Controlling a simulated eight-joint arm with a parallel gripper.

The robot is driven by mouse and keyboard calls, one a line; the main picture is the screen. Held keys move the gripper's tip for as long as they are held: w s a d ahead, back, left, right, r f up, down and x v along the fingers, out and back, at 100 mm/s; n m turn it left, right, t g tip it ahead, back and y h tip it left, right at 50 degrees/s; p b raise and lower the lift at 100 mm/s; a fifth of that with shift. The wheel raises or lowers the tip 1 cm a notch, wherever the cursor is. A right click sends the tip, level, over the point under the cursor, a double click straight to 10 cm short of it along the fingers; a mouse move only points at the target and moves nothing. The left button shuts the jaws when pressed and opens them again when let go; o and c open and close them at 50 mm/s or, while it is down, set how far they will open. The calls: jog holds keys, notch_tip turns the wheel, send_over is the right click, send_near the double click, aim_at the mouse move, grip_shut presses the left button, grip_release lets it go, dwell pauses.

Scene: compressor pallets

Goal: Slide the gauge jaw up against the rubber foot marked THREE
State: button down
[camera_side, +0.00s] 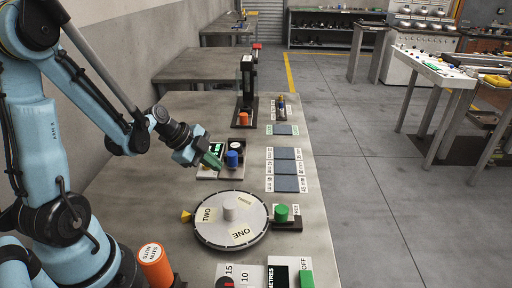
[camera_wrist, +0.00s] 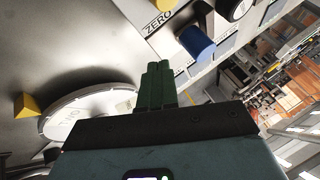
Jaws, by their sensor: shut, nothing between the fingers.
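My gripper (camera_side: 213,160) is shut and empty, held above the table by the small display unit (camera_side: 216,149) and the blue knob (camera_side: 233,158). Its green fingers (camera_wrist: 157,86) are together in the wrist view, with the blue knob (camera_wrist: 198,43) beyond them to the right. A round grey turntable (camera_side: 215,240) carries pale labels; ONE and TWO read clearly, and a small label at its far side (camera_side: 245,200) seems to read THREE. I see no rubber foot clearly, and I cannot tell which part is the gauge jaw.
A yellow pointer (camera_side: 186,216) stands left of the turntable, a green knob (camera_side: 282,212) right of it. A tall black stand (camera_side: 248,82) with an orange knob (camera_side: 243,118) is at the back. Dark pads (camera_side: 285,168) line the right edge. An orange cylinder (camera_side: 155,265) stands front left.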

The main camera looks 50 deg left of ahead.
aim_at(214, 172)
jog(key=shift+w+a, duration=0.3)
jog(key=shift+w, duration=0.55)
jog(key=shift+w+a, duration=0.3)
jog(key=shift+w, duration=0.5)
jog(key=w+a, duration=0.4)
jog(key=shift+w+a, duration=0.25)
jog(key=shift+g+h, duration=0.4)
jog(key=s+d, duration=0.1)
jog(key=s, duration=0.1)
jog(key=s+d, duration=0.1)
jog(key=s, duration=0.3)
jog(key=shift+d+r, duration=0.2)
jog(key=shift+d, duration=0.2)
jog(key=v, duration=0.9)
jog(key=shift+s+d, duration=0.3)
jog(key=shift+r, duration=0.15)
